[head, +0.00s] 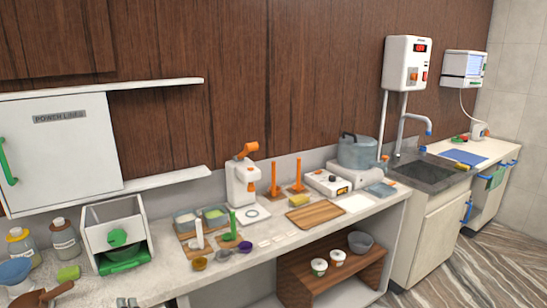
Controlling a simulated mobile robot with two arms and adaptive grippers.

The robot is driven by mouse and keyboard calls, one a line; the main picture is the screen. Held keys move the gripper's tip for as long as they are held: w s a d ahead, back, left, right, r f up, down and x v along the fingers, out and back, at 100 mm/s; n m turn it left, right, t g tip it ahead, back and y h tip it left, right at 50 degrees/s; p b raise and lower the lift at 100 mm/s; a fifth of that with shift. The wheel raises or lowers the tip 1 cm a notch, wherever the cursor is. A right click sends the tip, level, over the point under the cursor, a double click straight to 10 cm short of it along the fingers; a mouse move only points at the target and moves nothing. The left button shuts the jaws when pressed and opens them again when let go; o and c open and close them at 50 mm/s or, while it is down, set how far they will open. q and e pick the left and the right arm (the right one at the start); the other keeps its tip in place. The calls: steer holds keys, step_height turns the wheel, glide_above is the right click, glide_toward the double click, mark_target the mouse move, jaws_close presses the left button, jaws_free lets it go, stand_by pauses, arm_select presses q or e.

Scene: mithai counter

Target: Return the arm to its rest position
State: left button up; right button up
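Neither of my grippers shows clearly in the head view, and no arm reaches over the counter (270,253). On the counter, a wooden board (316,214) lies in the middle. A white machine with an orange top (243,180) stands behind and left of it. Two orange posts (275,180) stand near the wall. A white dispenser with a green knob (116,233) stands at the left. A large blue-grey pot (357,151) sits on a white burner at the right.
A white cabinet (60,150) and shelves hang on the left wall. Two jars (64,238) stand at the left end. Small bowls (246,247) sit by the front edge. A wooden shelf (325,280) is under the counter. A sink (425,172) lies at the right, with open floor (490,262) before it.

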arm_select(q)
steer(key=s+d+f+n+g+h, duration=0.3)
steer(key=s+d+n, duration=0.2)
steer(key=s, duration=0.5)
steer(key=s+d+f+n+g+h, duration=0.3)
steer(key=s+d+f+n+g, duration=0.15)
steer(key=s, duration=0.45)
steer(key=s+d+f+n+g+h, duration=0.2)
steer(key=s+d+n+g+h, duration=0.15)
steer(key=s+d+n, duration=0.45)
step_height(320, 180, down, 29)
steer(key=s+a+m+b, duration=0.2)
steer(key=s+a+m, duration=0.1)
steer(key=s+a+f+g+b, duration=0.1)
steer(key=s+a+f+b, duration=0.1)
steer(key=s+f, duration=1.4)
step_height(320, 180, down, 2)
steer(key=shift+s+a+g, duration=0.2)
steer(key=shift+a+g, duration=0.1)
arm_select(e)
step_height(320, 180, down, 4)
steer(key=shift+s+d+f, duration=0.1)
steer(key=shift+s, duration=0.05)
